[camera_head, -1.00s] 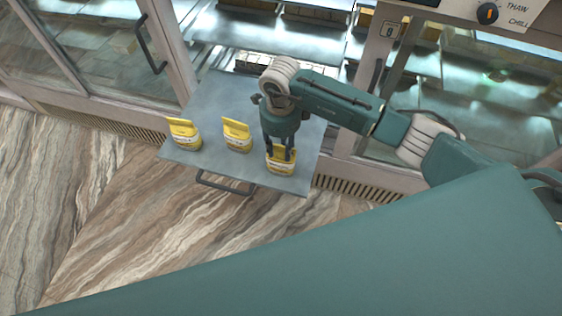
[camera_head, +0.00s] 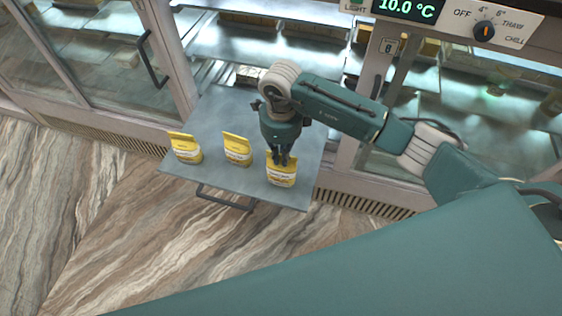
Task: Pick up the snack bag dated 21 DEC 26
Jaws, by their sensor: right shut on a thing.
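Three yellow snack bags with white labels stand in a row on a grey pull-out shelf (camera_head: 230,187). They are the left bag (camera_head: 186,149), the middle bag (camera_head: 238,150) and the right bag (camera_head: 282,176). The print on the labels is too small to read, so I cannot tell which bears 21 DEC 26. My right gripper (camera_head: 282,160) points down and is shut on the top of the right bag, hiding part of its upper edge. I cannot tell whether that bag touches the shelf. My left gripper is not in view.
A glass-fronted counter (camera_head: 100,60) with a dark door handle (camera_head: 149,52) stands behind and beside the shelf. A control panel (camera_head: 470,22) at the upper right reads 10.0 °C. Marble-patterned floor (camera_head: 70,220) is clear at the left.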

